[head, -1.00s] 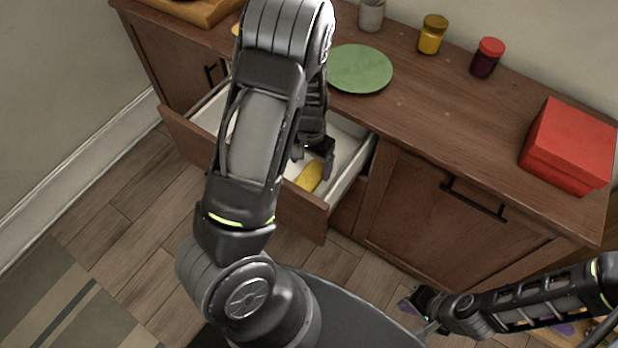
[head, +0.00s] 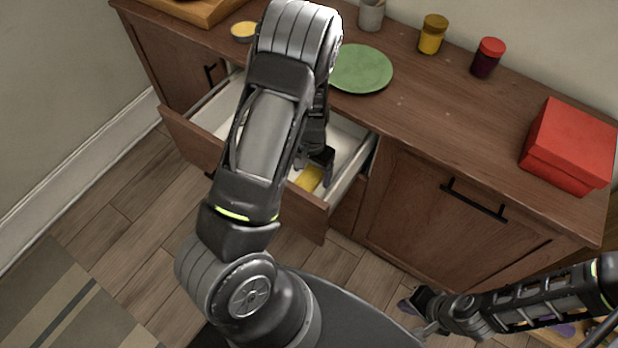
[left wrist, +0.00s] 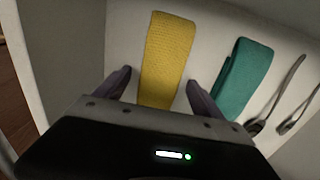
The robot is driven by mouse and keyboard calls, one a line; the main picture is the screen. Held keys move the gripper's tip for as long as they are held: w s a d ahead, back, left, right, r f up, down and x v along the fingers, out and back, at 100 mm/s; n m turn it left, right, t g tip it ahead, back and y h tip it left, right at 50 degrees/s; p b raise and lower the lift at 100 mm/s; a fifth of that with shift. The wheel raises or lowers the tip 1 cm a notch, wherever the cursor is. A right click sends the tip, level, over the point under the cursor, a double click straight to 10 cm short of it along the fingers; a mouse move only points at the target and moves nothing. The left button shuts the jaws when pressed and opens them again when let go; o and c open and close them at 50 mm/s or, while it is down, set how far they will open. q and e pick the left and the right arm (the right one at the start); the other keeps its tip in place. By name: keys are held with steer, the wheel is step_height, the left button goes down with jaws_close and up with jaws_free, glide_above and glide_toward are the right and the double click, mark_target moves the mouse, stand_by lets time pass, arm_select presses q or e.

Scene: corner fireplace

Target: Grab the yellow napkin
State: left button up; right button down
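The yellow napkin (left wrist: 167,60) lies folded in a long strip on the white floor of the open drawer (head: 205,110). It also shows in the head view (head: 309,178), near the drawer's front, partly hidden by my gripper. My left gripper (left wrist: 158,88) is open in the left wrist view, with one finger on each side of the napkin's near part. In the head view my left gripper (head: 314,172) reaches down into the drawer. Whether the fingers touch the napkin cannot be told. My right gripper (head: 412,305) is low at the bottom right, away from the drawer.
A folded teal napkin (left wrist: 244,68) lies right of the yellow one, close to the right finger. Two metal utensils (left wrist: 280,95) lie further right. The drawer walls stand close around my gripper. A green plate (head: 360,69) and red box (head: 570,145) are on the countertop.

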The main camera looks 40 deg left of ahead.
mark_target(312, 173)
arm_select(q)
steer(key=c, duration=1.3)
step_height(312, 173, up, 10)
steer(key=shift+p, duration=0.5)
